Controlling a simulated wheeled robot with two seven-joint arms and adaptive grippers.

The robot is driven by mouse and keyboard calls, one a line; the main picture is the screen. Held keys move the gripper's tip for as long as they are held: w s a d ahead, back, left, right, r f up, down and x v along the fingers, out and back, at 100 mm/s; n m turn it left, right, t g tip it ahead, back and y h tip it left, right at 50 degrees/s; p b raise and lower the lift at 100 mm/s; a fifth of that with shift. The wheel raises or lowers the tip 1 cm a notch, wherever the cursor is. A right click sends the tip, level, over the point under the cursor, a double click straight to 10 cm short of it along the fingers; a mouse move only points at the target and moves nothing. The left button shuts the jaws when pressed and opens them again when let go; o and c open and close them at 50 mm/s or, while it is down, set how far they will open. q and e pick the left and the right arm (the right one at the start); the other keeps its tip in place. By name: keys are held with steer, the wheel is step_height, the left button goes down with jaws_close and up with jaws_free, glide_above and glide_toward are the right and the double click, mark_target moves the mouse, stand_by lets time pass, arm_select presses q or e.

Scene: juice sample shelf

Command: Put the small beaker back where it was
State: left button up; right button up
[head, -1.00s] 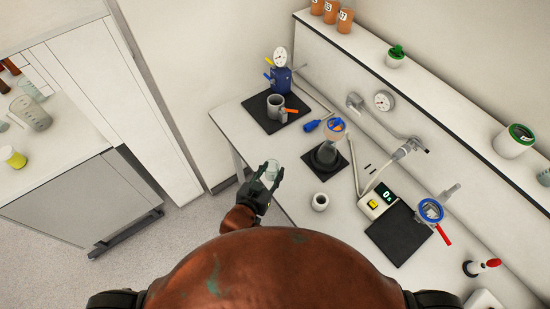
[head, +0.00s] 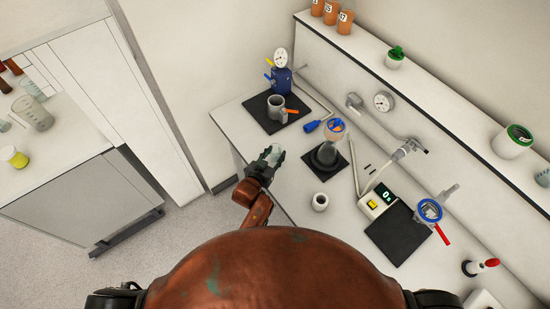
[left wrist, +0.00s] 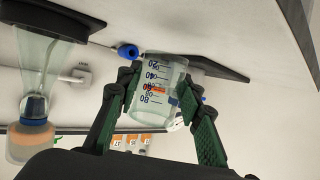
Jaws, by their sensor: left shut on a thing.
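The small beaker (head: 273,153) is clear glass with printed marks. My left gripper (head: 267,163) is shut on it at the left front edge of the white bench. In the left wrist view, which shows the bench upside down, the beaker (left wrist: 158,92) sits between the green-padded fingers of my left gripper (left wrist: 163,98); its scale and an orange mark show. Whether its base touches the bench cannot be told. My right gripper is not in view.
A black mat with a grey mug (head: 276,105) lies behind the beaker. Some bare bench lies between.

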mark_target(273, 161)
arm_select(q)
steer(key=shift+f, duration=1.6)
steer(key=shift+f, duration=0.15)
steer(key=o, duration=1.2)
steer(key=shift+s+r, duration=0.1)
steer(key=shift+r, duration=0.15)
steer(key=v, duration=1.1)
steer(key=shift+s+a, duration=0.2)
steer(key=shift+s, duration=0.1)
